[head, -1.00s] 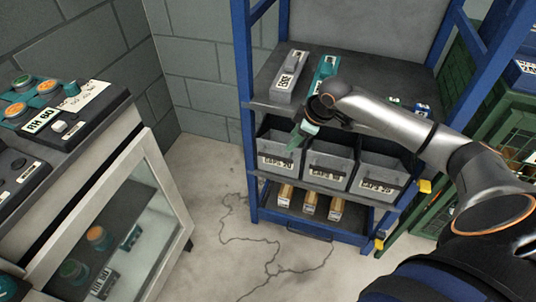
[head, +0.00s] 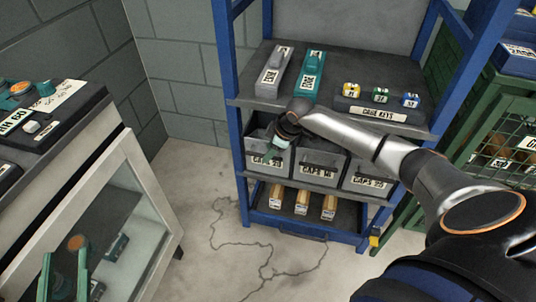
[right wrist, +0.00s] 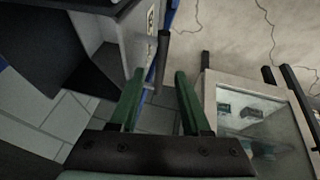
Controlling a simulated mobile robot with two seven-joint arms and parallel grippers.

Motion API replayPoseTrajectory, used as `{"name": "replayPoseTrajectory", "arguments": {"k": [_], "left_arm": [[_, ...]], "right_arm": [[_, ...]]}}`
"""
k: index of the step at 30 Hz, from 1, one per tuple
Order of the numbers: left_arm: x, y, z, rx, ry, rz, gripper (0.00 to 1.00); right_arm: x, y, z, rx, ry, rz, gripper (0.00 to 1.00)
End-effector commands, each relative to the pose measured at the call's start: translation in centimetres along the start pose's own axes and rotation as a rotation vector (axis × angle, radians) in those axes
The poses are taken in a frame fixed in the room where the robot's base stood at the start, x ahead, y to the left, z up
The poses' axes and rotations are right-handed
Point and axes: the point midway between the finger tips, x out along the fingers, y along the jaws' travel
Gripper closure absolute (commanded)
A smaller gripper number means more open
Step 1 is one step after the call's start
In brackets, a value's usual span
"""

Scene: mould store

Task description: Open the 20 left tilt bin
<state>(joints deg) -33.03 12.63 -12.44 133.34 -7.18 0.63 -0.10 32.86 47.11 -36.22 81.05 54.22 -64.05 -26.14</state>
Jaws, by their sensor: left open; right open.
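The left tilt bin (head: 256,172) is a grey bin with a label ending in 20, at the left end of a row of three on the blue rack. A middle bin labelled CAPS 18 (head: 318,168) and a right bin labelled CAPS 20 (head: 368,182) stand beside it. My right gripper (head: 272,155) is at the front of the left bin, hiding part of its label. In the right wrist view its green fingers (right wrist: 159,74) are apart, with a dark bar between or just beyond their tips; contact is unclear. My left gripper (head: 66,262) is open, low at the left, before the glass cabinet.
The blue rack (head: 240,200) holds long grey and teal blocks and a CAGE KEYS tray (head: 385,112) above the bins. Wooden-coloured blocks (head: 302,202) lie below. A glass-door cabinet (head: 130,215) stands at left, a green mesh cage at right. Floor between is clear.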

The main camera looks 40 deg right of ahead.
Motion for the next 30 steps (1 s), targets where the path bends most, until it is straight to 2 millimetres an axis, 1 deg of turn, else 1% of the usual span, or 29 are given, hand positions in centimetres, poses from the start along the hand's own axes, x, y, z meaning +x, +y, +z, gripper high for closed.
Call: {"name": "replayPoseTrajectory", "arguments": {"k": [1, 3, 7, 12, 18, 30], "left_arm": [[0.0, -0.1, -0.7, 0.01, 0.034, 0.0, 0.5], [0.1, -0.1, -1.7, 0.021, 0.074, 0.0, 0.5], [0.1, -0.2, -3.0, 0.036, 0.122, 0.001, 0.5], [0.0, -0.2, -3.6, 0.042, 0.144, 0.001, 0.5], [0.1, -0.2, -3.6, 0.042, 0.144, 0.001, 0.5], [0.1, -0.2, -3.5, 0.042, 0.143, 0.001, 0.5]], "right_arm": [[0.5, 0.0, 0.1, 0.001, 0.0, 0.0, 0.53], [1.0, 0.0, 0.1, 0.001, -0.001, 0.0, 0.53], [1.4, -0.1, 0.0, 0.0, -0.001, -0.001, 0.53], [1.6, 0.0, 0.0, -0.001, -0.001, 0.0, 0.53], [1.6, 0.0, 0.0, -0.001, -0.001, 0.0, 0.53], [1.6, 0.0, 0.0, 0.0, -0.001, -0.001, 0.98]]}}
